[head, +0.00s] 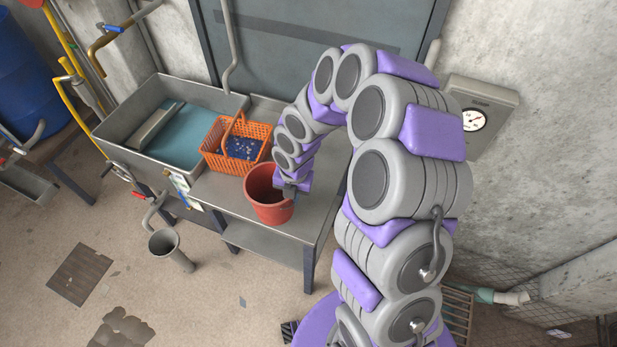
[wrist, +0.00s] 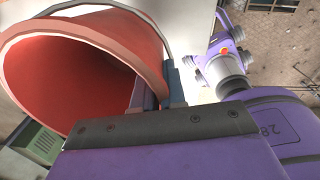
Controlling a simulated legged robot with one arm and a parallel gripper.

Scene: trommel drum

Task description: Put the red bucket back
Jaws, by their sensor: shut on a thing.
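The red bucket (head: 268,205) is upright at the front of the grey metal table (head: 219,193), right of the orange basket. I cannot tell whether its base touches the tabletop. My gripper (head: 289,190) is at the bucket's right side and is shut on its rim. In the wrist view the bucket (wrist: 100,62) fills the upper left, its open mouth showing an empty-looking inside. The fingers of my gripper (wrist: 160,92) pinch the rim at the bucket's right edge.
An orange basket (head: 237,142) with blue contents stands left of the bucket. A metal sink (head: 160,100) with teal water is further left. A grey cup-like container (head: 172,250) stands on the floor. A wall gauge (head: 473,120) is at right. Floor in front is mostly clear.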

